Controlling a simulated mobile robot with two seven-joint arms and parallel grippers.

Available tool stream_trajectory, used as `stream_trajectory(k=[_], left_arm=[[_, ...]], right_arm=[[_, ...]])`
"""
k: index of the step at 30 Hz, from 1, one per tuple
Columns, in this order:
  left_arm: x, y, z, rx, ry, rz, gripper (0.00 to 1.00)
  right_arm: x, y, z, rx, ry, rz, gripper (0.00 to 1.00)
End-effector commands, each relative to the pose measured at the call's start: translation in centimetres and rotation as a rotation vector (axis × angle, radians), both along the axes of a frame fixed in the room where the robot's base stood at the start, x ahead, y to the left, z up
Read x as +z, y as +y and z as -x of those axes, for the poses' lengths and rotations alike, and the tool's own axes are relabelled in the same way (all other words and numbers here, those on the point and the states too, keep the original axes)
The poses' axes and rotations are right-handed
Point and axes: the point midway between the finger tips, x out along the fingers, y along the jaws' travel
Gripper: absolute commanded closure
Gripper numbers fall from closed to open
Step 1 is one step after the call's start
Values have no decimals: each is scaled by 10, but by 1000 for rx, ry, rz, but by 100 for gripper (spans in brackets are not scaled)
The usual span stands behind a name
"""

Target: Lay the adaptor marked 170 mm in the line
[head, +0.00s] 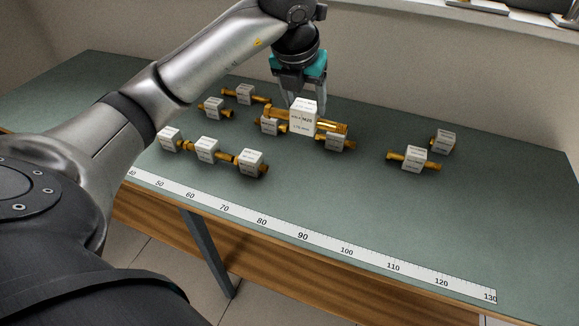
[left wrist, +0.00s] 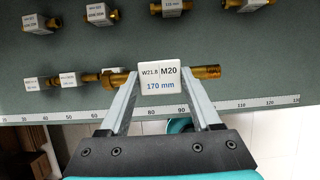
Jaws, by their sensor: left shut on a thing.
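My left gripper (head: 305,106) is shut on the adaptor marked 170 mm, a brass fitting with a white block label (left wrist: 160,79) reading W21.8, M20. It is held above the table, its brass ends sticking out to both sides; in the head view the adaptor (head: 303,122) hides part of the parts behind it. Three labelled brass adaptors stand in a row near the ruler: a left one (head: 169,139), a middle one (head: 206,150) and a right one (head: 250,162). They look end to end. My right gripper is not in view.
Other labelled brass adaptors lie behind, among them one at the back left (head: 244,94) and one at the right (head: 413,159). A white ruler strip (head: 283,229) runs along the front edge of the green table (head: 480,215). The table right of the row is clear.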

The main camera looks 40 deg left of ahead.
Motion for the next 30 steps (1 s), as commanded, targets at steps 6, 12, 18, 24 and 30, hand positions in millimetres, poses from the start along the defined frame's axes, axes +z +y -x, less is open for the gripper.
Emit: stream_trajectory(k=[6, 12, 18, 24, 30], left_arm=[[-62, 0, 1, 2, 6, -1, 100], [-112, 0, 1, 2, 4, 1, 100], [-139, 1, 0, 2, 0, 0, 100], [-153, 1, 0, 1, 1, 0, 100], [-183, 1, 0, 2, 2, 0, 100]], right_arm=[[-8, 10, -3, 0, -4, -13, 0], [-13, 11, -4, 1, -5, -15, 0], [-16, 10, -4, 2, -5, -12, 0], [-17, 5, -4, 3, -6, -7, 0], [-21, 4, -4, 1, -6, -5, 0]])
